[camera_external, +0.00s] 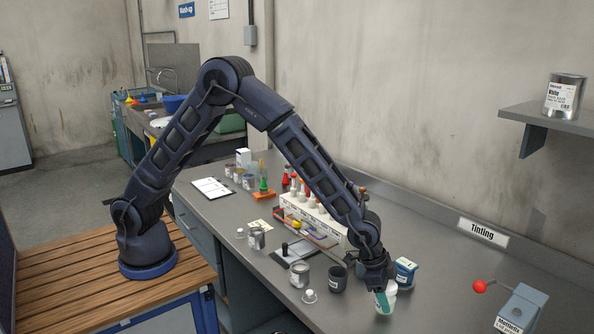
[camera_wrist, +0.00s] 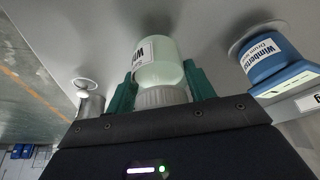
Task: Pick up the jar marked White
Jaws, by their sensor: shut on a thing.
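My gripper (camera_external: 383,296) points down at the front of the steel bench, with its teal fingers shut on a small pale jar (camera_external: 389,303). In the wrist view the fingers (camera_wrist: 161,85) sit on either side of the jar (camera_wrist: 157,66), around its grey ribbed lid (camera_wrist: 160,97). Its white label is partly turned away, and only a first letter like "W" can be made out. I cannot tell whether the jar touches the bench. A metal can whose label reads White (camera_external: 565,95) stands on the wall shelf at the right.
A blue-and-white container (camera_external: 405,272) stands close behind my gripper; it also shows in the wrist view (camera_wrist: 272,58). A dark cup (camera_external: 338,279), a metal can (camera_external: 299,275) and a bottle rack (camera_external: 315,217) are to the left. The bench by the Tinting sign (camera_external: 483,232) is clear.

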